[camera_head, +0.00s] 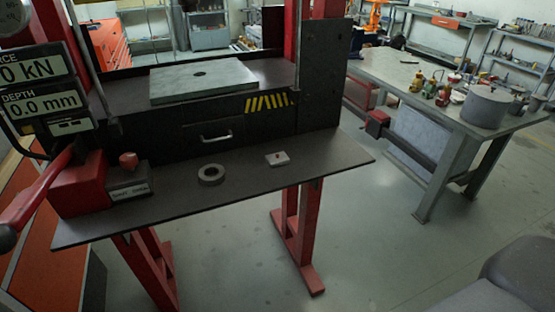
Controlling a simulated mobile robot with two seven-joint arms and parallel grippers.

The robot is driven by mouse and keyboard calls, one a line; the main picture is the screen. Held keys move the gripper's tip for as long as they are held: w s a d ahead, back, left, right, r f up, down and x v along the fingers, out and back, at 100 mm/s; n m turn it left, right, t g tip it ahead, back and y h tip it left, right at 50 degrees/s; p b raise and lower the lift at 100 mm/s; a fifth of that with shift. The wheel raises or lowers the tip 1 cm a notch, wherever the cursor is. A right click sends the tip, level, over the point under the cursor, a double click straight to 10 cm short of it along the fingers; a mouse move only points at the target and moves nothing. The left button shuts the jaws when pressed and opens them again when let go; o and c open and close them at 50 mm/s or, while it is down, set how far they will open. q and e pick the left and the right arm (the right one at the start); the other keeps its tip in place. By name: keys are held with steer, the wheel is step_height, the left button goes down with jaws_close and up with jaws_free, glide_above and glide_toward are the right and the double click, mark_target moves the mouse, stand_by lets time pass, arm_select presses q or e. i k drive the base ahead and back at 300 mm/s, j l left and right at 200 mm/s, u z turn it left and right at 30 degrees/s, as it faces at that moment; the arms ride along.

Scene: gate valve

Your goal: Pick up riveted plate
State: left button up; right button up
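A small pale rectangular plate (277,159) lies flat on the dark front shelf of the press, right of a grey ring. A small dark mark shows on it, and it looks like the riveted plate, but rivets are too small to make out. A larger grey plate (180,85) with a central hole lies on the press bed behind. Neither of my grippers is in view, and nothing touches the small plate.
The grey ring (211,181) and a dark block with a red knob (128,160) share the shelf (330,158). A red lever (38,193) and a display (40,85) stand at left. A cluttered workbench (390,75) stands at right, with open floor between.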

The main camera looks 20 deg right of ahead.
mark_target(283, 158)
steer(key=i+l, duration=0.1)
steer(key=l, duration=0.85)
steer(key=i+l+u, duration=0.1)
steer(key=l, duration=0.8)
steer(key=i+l, duration=0.15)
steer(key=l, duration=0.8)
steer(key=u, duration=0.05)
